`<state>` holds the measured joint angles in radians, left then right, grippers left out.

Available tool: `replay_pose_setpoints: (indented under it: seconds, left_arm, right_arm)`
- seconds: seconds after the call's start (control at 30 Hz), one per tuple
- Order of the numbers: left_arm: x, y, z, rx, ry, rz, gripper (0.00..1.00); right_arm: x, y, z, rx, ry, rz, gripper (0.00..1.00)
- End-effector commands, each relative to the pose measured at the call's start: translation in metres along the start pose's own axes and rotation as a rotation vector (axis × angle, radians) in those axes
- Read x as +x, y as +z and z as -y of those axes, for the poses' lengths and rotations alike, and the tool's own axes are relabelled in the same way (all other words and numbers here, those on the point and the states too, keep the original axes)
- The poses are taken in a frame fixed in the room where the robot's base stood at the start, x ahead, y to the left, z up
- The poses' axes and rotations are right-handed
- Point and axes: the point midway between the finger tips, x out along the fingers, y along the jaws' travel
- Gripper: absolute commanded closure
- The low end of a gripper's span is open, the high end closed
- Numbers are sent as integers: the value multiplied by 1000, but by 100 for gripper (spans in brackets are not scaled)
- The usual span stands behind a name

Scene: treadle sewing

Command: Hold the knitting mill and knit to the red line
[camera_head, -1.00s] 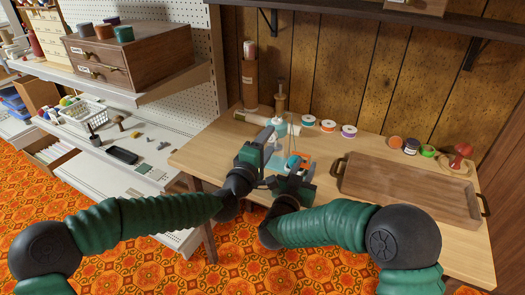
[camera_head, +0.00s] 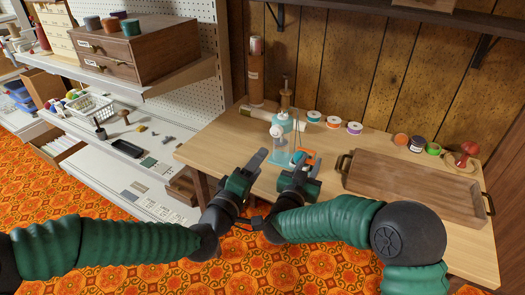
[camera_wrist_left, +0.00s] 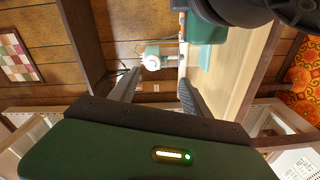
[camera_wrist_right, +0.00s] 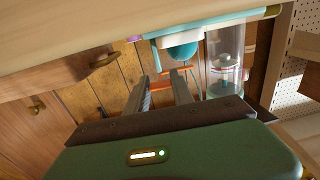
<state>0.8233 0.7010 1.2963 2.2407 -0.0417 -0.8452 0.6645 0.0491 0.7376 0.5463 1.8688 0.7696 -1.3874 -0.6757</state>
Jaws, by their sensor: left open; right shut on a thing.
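A wooden tray (camera_head: 415,182) with handles fills the table's right side. Several thread spools (camera_head: 333,122) and a red darning mushroom (camera_head: 467,151) stand along the back. A tall brown tube (camera_head: 256,78) stands at the back left. The table (camera_head: 215,143) is clear left of the mill.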

Motion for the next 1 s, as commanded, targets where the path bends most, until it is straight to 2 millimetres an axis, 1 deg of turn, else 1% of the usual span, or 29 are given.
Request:
replay_pose_setpoints:
  seconds: [0.03, 0.07, 0.1, 0.2, 0.3, 0.33, 0.43, 0.53, 0.57, 0.8, 0.9, 1.0]
  left_arm:
    - [1, 4, 2, 164, -4, 6, 44]
    - [2, 5, 3, 283, -5, 7, 44]
    - [2, 4, 4, 444, -6, 7, 44]
    - [1, 0, -1, 810, -1, 0, 44]
    - [0, -6, -9, 1063, 6, -14, 44]
    - [0, -7, -10, 1111, 8, -17, 44]
    - [4, -9, -13, 1190, 10, -23, 44]
    - [18, -10, -14, 1191, 11, -24, 44]
    - [24, -10, -13, 1189, 11, -23, 44]
    - [82, -10, -14, 1185, 10, -23, 44]
    - [101, -10, -15, 1187, 10, -22, 44]
    - [113, -11, -15, 1187, 10, -23, 44]
  right_arm:
    - [0, 0, 0, 0, -1, -1, 100]
    - [0, 0, 0, 0, -1, -1, 100]
    - [0, 0, 0, 0, -1, -1, 100]
    - [0, 0, 0, 0, -1, 0, 100]
    - [0, 0, 0, 0, -1, 0, 100]
    - [0, 0, 0, 0, -1, 0, 100]
    - [0, 0, 0, 0, -1, 0, 100]
    - [0, 0, 0, 0, -1, 0, 100]
    - [0, 0, 0, 0, -1, 0, 100]
    - [0, 0, 0, 0, -1, 0, 100]
    - [0, 0, 0, 0, -1, 0, 100]
    - [0, 0, 0, 0, -1, 0, 100]
